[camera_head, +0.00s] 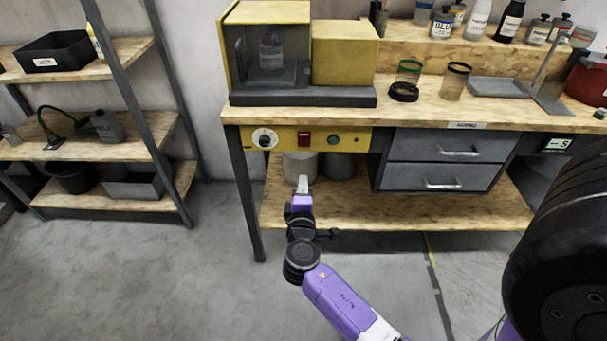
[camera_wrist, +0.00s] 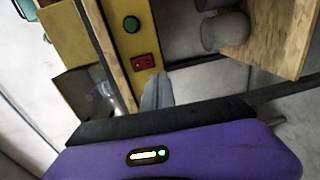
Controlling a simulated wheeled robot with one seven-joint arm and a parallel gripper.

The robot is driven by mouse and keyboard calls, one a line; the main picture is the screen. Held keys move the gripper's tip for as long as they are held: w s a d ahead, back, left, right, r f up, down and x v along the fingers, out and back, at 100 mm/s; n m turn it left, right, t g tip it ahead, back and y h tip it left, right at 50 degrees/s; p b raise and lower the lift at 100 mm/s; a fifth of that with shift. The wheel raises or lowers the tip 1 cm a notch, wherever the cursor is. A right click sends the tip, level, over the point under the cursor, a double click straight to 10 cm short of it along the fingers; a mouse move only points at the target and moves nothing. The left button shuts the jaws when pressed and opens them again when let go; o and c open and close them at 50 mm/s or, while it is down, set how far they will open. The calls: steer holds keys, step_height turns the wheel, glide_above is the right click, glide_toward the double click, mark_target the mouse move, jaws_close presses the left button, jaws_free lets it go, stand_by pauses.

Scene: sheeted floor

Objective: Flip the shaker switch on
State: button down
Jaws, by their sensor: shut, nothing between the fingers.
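The shaker (camera_head: 345,52) is a yellow machine on the workbench, with a clear-fronted chamber holding a bottle (camera_head: 270,48). Below the bench top is a yellow control panel (camera_head: 287,146) with a red switch (camera_head: 304,139) between a white dial (camera_head: 264,138) and a green button (camera_head: 333,140). The wrist view also shows the red switch (camera_wrist: 144,62) and green button (camera_wrist: 131,24). I cannot tell the switch's position. My gripper (camera_head: 303,182) is shut and empty, below and in front of the panel. In the wrist view its grey fingers (camera_wrist: 156,90) appear just short of the switch.
Grey drawers (camera_head: 445,146) stand right of the panel. Two cylindrical containers (camera_head: 300,166) stand on the lower shelf behind my gripper. A shelf rack (camera_head: 105,150) stands left, with clear floor between.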

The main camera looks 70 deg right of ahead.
steer(key=shift+v, duration=0.9)
steer(key=shift+f, duration=0.15)
steer(key=a+r+m+t+y, duration=0.1)
steer(key=a+t+y, duration=0.75)
steer(key=a, duration=1.05)
steer(key=s+a+r+m+y, duration=0.1)
steer(key=s+a+r+y, duration=0.1)
steer(key=s, duration=0.4)
steer(key=s+a+r+m+y+p, duration=0.1)
steer(key=s+a+r+y, duration=0.2)
steer(key=s+a+r, duration=0.2)
steer(key=s+a+r+m+y+p, duration=0.1)
steer(key=s+a+r+y, duration=0.1)
steer(key=s+a, duration=0.5)
steer(key=shift+s+r, duration=0.6)
steer(key=shift+r, duration=0.3)
